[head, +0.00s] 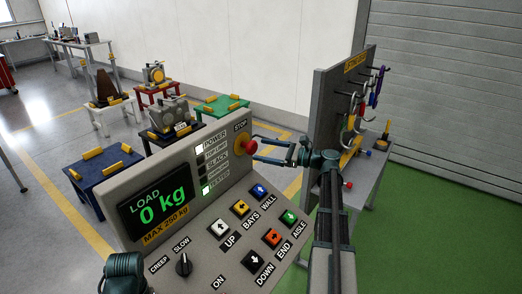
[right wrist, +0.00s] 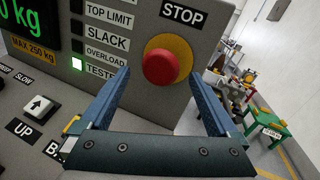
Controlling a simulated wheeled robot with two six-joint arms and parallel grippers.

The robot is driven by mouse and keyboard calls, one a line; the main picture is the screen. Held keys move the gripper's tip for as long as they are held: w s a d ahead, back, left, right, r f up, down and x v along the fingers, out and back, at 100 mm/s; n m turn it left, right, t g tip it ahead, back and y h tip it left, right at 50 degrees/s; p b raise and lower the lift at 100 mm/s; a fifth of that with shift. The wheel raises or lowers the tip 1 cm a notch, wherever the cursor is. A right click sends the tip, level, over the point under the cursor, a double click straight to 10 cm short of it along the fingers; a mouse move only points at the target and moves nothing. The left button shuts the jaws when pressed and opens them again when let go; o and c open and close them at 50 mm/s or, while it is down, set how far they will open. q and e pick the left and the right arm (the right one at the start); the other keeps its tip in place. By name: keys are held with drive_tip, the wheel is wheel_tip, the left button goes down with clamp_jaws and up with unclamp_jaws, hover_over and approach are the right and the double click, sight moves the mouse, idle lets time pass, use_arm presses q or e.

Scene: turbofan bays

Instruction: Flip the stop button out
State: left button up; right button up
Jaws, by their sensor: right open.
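The stop button (head: 248,147) is a red mushroom knob on a yellow round base, at the upper right corner of the grey control panel (head: 150,205). In the right wrist view the red knob (right wrist: 167,67) sits under a STOP label, standing proud of the yellow ring (right wrist: 182,45). My right gripper (head: 259,149) is open, facing the button from the right. In the right wrist view its two blue fingers (right wrist: 159,75) lie on either side of the knob, with visible gaps. I cannot tell how deep the fingertips reach.
The panel shows "0 kg" on its display (head: 152,205), several coloured push buttons and a black selector knob (head: 184,264). A hook board (head: 331,130) stands behind my right arm. Blue (head: 95,180) and green (head: 220,105) tables stand behind the panel.

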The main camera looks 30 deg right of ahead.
drive_tip(key=v, duration=1.2)
drive_tip(key=shift+r, duration=0.1)
